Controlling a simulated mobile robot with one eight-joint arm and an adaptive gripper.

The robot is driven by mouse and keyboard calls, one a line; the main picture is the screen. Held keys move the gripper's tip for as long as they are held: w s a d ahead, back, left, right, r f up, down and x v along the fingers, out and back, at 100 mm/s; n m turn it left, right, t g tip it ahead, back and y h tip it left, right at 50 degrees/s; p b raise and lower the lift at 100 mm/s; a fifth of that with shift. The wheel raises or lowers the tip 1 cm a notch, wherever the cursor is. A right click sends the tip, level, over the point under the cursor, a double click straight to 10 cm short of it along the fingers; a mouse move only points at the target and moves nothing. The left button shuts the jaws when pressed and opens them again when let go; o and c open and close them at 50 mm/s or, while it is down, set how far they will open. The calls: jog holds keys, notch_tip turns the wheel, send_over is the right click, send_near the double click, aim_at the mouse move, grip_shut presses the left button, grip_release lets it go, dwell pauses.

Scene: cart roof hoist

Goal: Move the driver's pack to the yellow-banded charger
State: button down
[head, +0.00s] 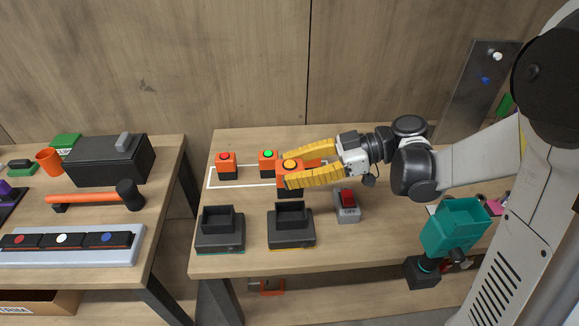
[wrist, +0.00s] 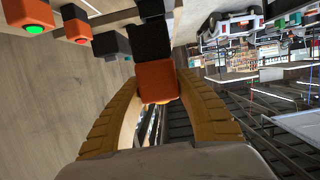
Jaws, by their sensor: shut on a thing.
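My gripper (head: 291,178) has its yellow fingers shut on an orange and black pack (head: 290,166) with an amber light on top. It holds the pack over the table behind the yellow-banded charger; the height is hard to judge. In the wrist view the held pack (wrist: 157,80) sits between the fingertips. The yellow-banded charger (head: 291,236) is black with an upright open holder and looks empty. A teal-banded charger (head: 219,239) stands to its left, also empty-looking. I cannot tell from the pictures whether the held pack is the driver's.
A red-lit pack (head: 226,164) and a green-lit pack (head: 267,162) stand left of my gripper, the green one close by. A grey box with a red switch (head: 347,208) stands right of the chargers. A teal object (head: 452,228) is at the right. The left bench holds a hammer (head: 90,198).

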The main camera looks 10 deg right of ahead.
jog(key=shift+d, duration=0.15)
jog(key=shift+f+b, duration=2.55)
jog(key=shift+f, duration=0.3)
jog(key=shift+f+b, duration=2.2)
jog(key=shift+f, duration=0.1)
jog(key=c, duration=0.9)
grip_release()
notch_tip(320, 180, up, 10)
jog(key=shift+r, duration=0.1)
